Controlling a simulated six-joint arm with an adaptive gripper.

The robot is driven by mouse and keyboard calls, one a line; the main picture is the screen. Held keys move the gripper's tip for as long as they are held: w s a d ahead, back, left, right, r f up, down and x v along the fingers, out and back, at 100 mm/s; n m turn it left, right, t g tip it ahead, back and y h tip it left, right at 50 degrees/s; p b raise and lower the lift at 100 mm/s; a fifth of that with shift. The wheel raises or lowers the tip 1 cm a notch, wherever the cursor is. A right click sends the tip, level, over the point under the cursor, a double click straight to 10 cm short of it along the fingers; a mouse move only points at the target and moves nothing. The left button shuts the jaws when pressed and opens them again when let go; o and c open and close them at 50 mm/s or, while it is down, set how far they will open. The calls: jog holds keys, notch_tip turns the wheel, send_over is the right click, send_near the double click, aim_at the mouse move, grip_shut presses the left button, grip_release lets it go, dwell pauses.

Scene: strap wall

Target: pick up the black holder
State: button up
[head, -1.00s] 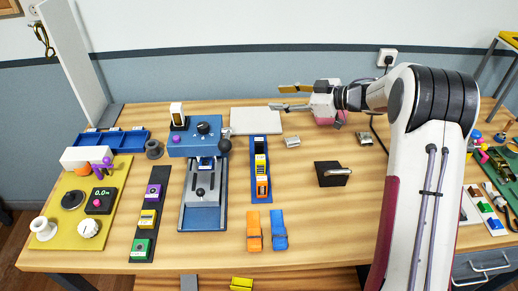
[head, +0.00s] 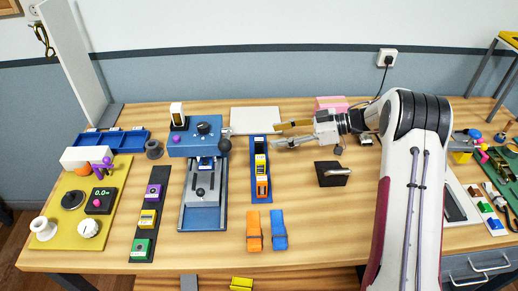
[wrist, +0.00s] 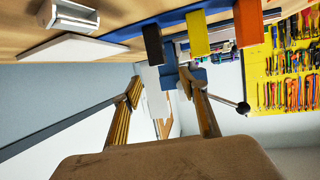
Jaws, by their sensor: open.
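Several black pieces could be the black holder, and I cannot tell which is meant. A flat black block with a metal bar on top (head: 325,180) lies on the table right of centre. A small black stand (head: 179,127) with a white piece upright in it is at the back left. A long black strip (head: 141,234) carries purple, yellow and green blocks at the left. My gripper (head: 281,134) is open and empty, level above the table, behind and left of the flat black block. Its fingers point left, near the blue tray's back end. In the wrist view both fingers (wrist: 160,88) are apart with nothing between them.
The blue tray (head: 259,144) with blocks and the blue press (head: 203,213) stand left of my gripper. A white plate (head: 255,117) lies behind it. Orange (head: 253,230) and blue (head: 279,230) clips lie in front. The table between the clips and flat black block is clear.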

aim_at(262, 140)
jog(key=shift+x, duration=1.2)
jog(key=shift+a+f, duration=0.1)
jog(key=shift+f, duration=0.05)
jog(key=shift+f+x, duration=0.15)
jog(key=shift+x, duration=1.1)
jog(key=shift+f+x, duration=0.15)
jog(key=shift+x, duration=1.1)
grip_shut()
